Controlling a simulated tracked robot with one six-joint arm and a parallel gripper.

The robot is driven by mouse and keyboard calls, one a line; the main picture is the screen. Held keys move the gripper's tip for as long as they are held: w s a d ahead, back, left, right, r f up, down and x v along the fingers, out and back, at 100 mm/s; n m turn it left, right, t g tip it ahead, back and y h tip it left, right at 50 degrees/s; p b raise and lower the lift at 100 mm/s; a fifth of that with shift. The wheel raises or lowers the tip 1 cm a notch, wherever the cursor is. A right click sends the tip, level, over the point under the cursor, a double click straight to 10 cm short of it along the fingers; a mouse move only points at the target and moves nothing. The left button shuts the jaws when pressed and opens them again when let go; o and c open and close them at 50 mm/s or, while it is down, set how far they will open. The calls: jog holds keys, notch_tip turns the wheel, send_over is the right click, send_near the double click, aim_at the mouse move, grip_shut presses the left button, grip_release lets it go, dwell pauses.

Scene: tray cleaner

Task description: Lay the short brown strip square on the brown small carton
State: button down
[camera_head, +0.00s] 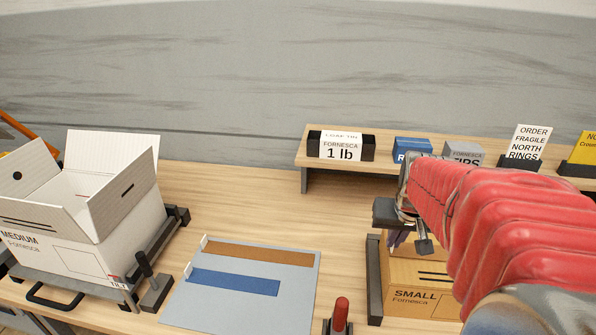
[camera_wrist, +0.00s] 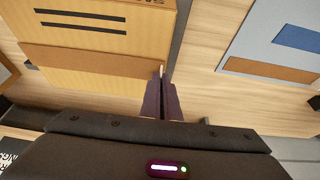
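The small carton (camera_head: 415,291) is a tan box at the right of the head view, partly hidden by my arm; it also shows in the wrist view (camera_wrist: 85,35). A short brown strip (camera_wrist: 85,60) stretches across the carton in the wrist view, roughly parallel to its printed bars. Whether it rests flat or hangs just above cannot be told. My gripper (camera_wrist: 163,85) is at the strip's right end, its dark fingers close together on the pale end tab. In the head view my gripper (camera_head: 412,243) is just above the carton.
A grey mat (camera_head: 238,313) holds a longer brown strip (camera_head: 258,254) and a blue strip (camera_head: 235,281). An open white medium carton (camera_head: 60,240) stands left. A red-handled tool (camera_head: 341,314) stands in front. A raised shelf (camera_head: 300,155) with labelled items is behind.

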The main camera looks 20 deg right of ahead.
jog(key=shift+f, duration=0.25)
dwell(0.3)
jog(key=c, duration=2.5)
grip_release()
jog(key=o, duration=0.6)
jog(key=shift+c, duration=0.2)
jog(key=shift+r, duration=0.1)
jog(key=v, duration=1.3)
jog(key=shift+r, duration=0.25)
